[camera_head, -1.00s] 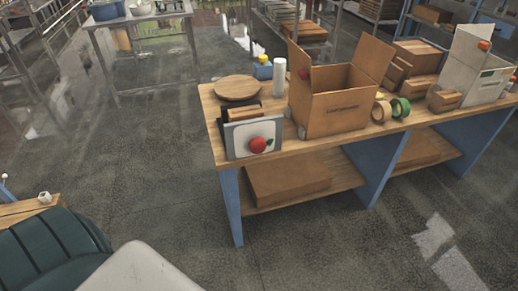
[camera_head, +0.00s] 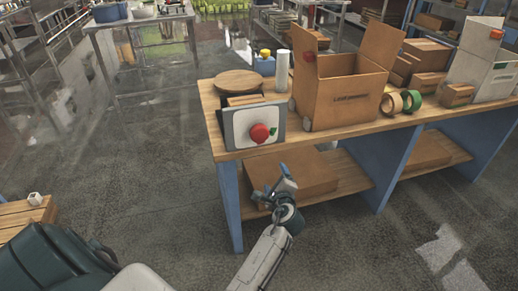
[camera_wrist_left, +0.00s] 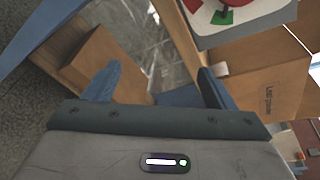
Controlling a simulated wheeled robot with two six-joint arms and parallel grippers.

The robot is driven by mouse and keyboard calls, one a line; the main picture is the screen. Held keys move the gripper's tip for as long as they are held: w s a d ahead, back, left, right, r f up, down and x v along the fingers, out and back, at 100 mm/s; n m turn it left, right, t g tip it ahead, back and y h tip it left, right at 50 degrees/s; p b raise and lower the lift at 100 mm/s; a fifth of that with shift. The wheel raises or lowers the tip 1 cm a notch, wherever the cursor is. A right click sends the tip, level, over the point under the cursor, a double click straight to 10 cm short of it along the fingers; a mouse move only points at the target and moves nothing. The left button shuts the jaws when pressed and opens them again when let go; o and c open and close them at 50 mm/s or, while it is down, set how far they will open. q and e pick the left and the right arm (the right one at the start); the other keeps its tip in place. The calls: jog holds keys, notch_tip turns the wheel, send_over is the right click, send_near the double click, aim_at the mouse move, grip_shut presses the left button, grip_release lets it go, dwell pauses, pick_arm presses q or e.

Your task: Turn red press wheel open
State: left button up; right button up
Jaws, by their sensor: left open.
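The red press wheel (camera_head: 259,133) is on a light panel (camera_head: 240,122) at the left front of the workbench. A small green mark sits beside the wheel. In the left wrist view the panel (camera_wrist_left: 245,30) is at the top right, with only the lower part of the red wheel (camera_wrist_left: 192,4) showing and the green mark (camera_wrist_left: 222,17) by it. My left gripper (camera_head: 273,186) is open and empty, in front of the bench and below the wheel, apart from it. Its two blue fingers also show in the left wrist view (camera_wrist_left: 161,72). My right gripper is out of view.
An open cardboard box (camera_head: 345,98) stands right of the panel, with tape rolls (camera_head: 392,103) beside it. A round wooden board (camera_head: 239,82) lies behind the panel. A lower shelf (camera_head: 335,186) holds a flat box (camera_head: 300,180). Floor in front is clear.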

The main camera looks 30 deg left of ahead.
aim_at(259, 136)
pick_arm(q)
notch_tip(259, 136, up, 11)
jog(key=s+a+y+b, duration=0.1)
jog(key=a+y, duration=0.1)
jog(key=y, duration=0.1)
jog(key=p+x, duration=0.1)
jog(key=x, duration=0.9)
jog(key=shift+a+p, duration=0.35)
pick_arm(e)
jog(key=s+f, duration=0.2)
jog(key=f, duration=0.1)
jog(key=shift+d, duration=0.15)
pick_arm(q)
jog(key=shift+c, duration=0.2)
jog(key=c, duration=1)
